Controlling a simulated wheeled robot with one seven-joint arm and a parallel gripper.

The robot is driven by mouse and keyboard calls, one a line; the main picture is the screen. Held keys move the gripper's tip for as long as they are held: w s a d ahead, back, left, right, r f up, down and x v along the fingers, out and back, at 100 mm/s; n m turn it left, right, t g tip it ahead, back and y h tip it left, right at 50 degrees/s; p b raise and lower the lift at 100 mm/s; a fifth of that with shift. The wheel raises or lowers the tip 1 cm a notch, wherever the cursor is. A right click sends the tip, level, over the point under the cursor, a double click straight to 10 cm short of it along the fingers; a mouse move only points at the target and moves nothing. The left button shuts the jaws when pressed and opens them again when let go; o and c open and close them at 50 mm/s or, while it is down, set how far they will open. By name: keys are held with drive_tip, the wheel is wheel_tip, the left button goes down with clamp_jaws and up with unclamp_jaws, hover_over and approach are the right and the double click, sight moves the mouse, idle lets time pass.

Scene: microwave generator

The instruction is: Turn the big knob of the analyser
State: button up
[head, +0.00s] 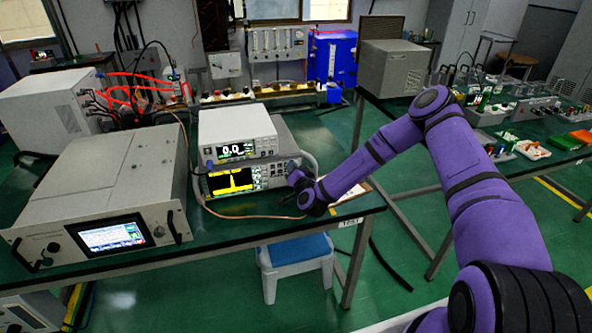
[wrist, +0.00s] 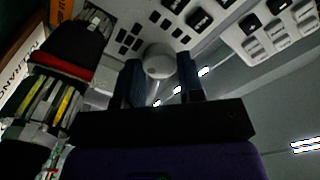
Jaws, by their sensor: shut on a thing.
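The analyser (head: 232,181), with a yellow trace on its dark screen, stands on the green table under another instrument. In the wrist view its big knob (wrist: 158,59) is round and pale grey, on a panel of dark and white keys. My gripper (wrist: 160,74) is shut on the knob, with one dark finger on each side of it. In the head view my gripper (head: 295,172) is at the right end of the analyser's front, and it hides the knob there.
A meter (head: 236,137) with its own display sits on top of the analyser. A large grey unit (head: 110,190) stands to the left. A copper-coloured cable (head: 245,216) runs along the table front. A blue-topped stool (head: 298,250) stands below.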

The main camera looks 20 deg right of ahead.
drive_tip(key=o, duration=0.9)
drive_tip(key=shift+s, duration=0.1)
drive_tip(key=s, duration=1)
drive_tip(key=shift+s, duration=0.3)
drive_tip(key=shift+d, duration=0.1)
